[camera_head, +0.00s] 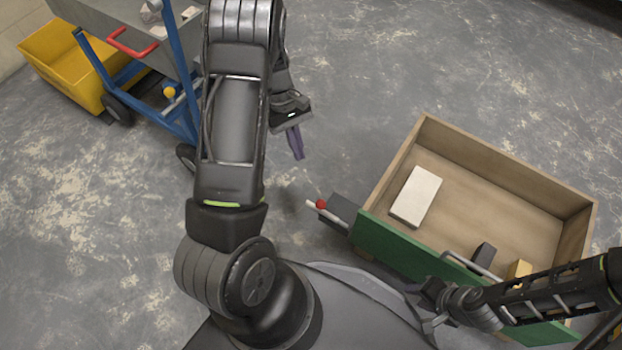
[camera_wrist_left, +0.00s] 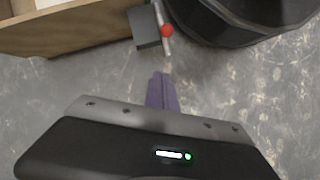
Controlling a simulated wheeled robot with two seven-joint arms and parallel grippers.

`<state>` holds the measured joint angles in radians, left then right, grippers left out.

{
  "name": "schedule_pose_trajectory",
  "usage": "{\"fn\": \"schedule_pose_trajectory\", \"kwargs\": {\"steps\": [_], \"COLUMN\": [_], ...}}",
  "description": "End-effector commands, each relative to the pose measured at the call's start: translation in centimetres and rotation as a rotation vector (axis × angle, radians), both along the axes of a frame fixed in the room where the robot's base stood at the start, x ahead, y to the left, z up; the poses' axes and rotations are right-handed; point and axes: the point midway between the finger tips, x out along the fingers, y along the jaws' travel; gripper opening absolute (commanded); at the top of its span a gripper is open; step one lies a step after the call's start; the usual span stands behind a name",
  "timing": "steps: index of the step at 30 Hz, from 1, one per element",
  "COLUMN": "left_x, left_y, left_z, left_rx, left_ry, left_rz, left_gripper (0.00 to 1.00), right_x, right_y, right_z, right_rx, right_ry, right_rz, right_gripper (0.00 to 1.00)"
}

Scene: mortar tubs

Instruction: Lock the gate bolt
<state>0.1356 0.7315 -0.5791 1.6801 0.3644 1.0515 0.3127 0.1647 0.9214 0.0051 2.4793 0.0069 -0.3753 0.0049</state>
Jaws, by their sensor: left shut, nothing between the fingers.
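The bolt is a light metal rod with a red knob (camera_head: 320,204), lying along a dark grey block (camera_head: 347,209) at the left end of the green front panel (camera_head: 400,249). In the left wrist view, the red knob (camera_wrist_left: 167,30) and block (camera_wrist_left: 143,28) show ahead of my fingers. My left gripper (camera_head: 298,155) is shut and empty, its purple fingers pointing down, above and left of the knob in the head view and apart from it. The fingers also show in the left wrist view (camera_wrist_left: 162,77). My right gripper (camera_head: 428,304) is by the green panel; its jaws are unclear.
A wooden box (camera_head: 510,176) behind the green panel holds a white block (camera_head: 416,196), a dark block (camera_head: 483,256) and a yellow block (camera_head: 520,269). A metal handle (camera_head: 470,269) is on the panel. A blue cart (camera_head: 178,75) and yellow tub (camera_head: 68,68) stand upper left.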

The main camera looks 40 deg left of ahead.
Motion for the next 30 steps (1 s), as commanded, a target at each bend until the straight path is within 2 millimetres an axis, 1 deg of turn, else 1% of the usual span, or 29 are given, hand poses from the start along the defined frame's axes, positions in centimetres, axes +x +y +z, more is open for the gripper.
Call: {"fn": "schedule_pose_trajectory", "kwargs": {"steps": [5, 8, 18, 20, 21, 24, 30], "left_x": [-0.3, -0.5, -1.8, -2.0, -2.2, -2.9, -3.6], "left_y": [-0.5, -1.1, -3.7, -4.1, -4.9, -6.2, -7.4], "left_z": [-1.3, -2.6, -8.8, -9.7, -9.0, -8.7, -8.3], "left_rx": [-0.001, -0.001, -0.001, -0.001, -0.001, -0.001, 0.0], "left_ry": [0.001, 0.003, 0.003, 0.003, -0.002, 0.0, -0.001], "left_rz": [-0.001, -0.002, -0.002, -0.002, -0.004, -0.004, -0.002], "left_gripper": [0.0, 0.0, 0.0, 0.0, 0.0, 0.0, 0.0], "right_x": [0.1, 0.1, 0.6, 0.7, 0.7, 0.8, 0.9], "right_y": [0.0, 0.0, 0.1, 0.1, 0.1, 0.1, 0.1], "right_z": [-0.7, -1.3, -4.4, -4.9, -4.8, -5.2, -5.5], "right_rx": [0.0, -0.001, -0.003, -0.003, -0.004, -0.004, -0.004], "right_ry": [-0.002, -0.005, -0.016, -0.018, -0.02, -0.022, -0.025], "right_rz": [-0.001, -0.002, -0.008, -0.009, -0.009, -0.01, -0.012], "right_gripper": [0.36, 0.36, 0.36, 0.36, 0.36, 0.36, 0.36]}}
